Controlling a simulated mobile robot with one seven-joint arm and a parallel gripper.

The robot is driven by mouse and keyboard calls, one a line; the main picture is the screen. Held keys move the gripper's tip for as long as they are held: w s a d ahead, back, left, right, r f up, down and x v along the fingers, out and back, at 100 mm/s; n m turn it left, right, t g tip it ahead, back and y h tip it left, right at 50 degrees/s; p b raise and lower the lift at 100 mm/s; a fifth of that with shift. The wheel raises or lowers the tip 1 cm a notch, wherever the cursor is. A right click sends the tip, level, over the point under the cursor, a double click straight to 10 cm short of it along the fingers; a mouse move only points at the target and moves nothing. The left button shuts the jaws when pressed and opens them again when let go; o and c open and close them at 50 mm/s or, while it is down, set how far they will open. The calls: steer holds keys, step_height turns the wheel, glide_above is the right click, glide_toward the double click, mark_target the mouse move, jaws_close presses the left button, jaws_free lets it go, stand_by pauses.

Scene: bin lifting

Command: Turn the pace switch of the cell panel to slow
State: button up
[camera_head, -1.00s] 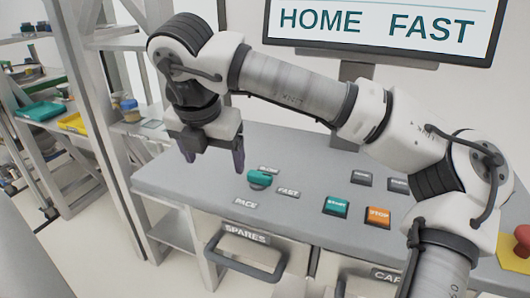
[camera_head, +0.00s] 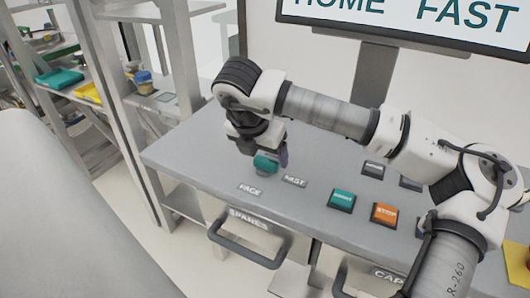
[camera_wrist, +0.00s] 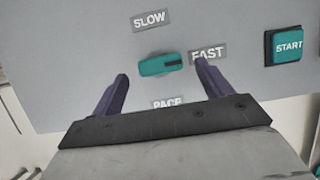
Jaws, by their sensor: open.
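The pace switch is a teal knob (camera_head: 265,164) on the grey panel (camera_head: 200,165). In the wrist view the knob (camera_wrist: 160,65) lies sideways, its dark mark at the right end toward the FAST label (camera_wrist: 208,52). The SLOW label (camera_wrist: 150,19) is above it and the PACE label (camera_wrist: 167,102) below, partly hidden by my gripper. My gripper (camera_wrist: 160,72) is open, with one purple finger on each side of the knob's near side; contact cannot be told. In the head view my gripper (camera_head: 266,155) is right at the knob and hides the SLOW label. The screen (camera_head: 405,20) reads HOME FAST.
A green START button (camera_head: 342,198) and an orange STOP button (camera_head: 384,213) sit right of the switch, with grey buttons (camera_head: 373,169) behind. The SPARES drawer handle (camera_head: 245,248) juts out below the front edge. Shelves (camera_head: 85,85) with trays stand at the left.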

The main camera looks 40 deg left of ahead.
mark_target(266, 165)
steer(key=shift+x, duration=1.4)
steer(key=shift+c, duration=0.5)
steer(key=c, duration=0.9)
